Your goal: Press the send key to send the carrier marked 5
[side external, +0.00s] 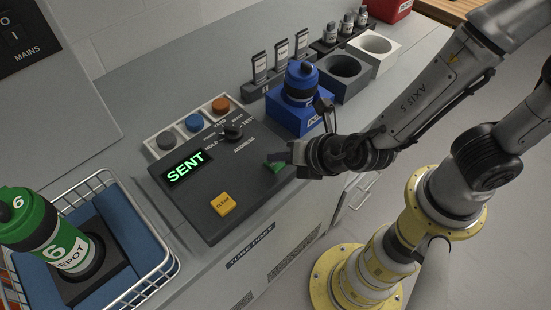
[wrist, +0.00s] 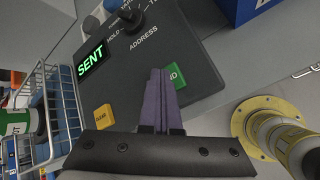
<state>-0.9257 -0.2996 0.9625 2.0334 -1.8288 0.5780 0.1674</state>
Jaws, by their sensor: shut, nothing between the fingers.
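The dark console (side external: 190,215) has a lit display (side external: 187,169) reading SENT in green. Its green send key (side external: 275,168) is partly covered by my gripper (side external: 284,155) in the side view. In the wrist view the key (wrist: 175,76) shows beside the fingertips, its label partly hidden. My gripper (wrist: 160,73) is shut and empty, its tips at the key; I cannot tell whether they touch it. A blue carrier (side external: 300,81) stands upright in a blue block; no number on it is readable. A green carrier marked 6 (side external: 52,240) stands tilted in the basket.
The yellow clear key (side external: 222,204) and the address knob (side external: 232,131) share the console. The wire basket (side external: 155,284) is at left. Grey, blue and orange (side external: 221,105) round pieces sit in a tray behind. A dark holder (side external: 345,69) and a white holder (side external: 376,46) stand at back right.

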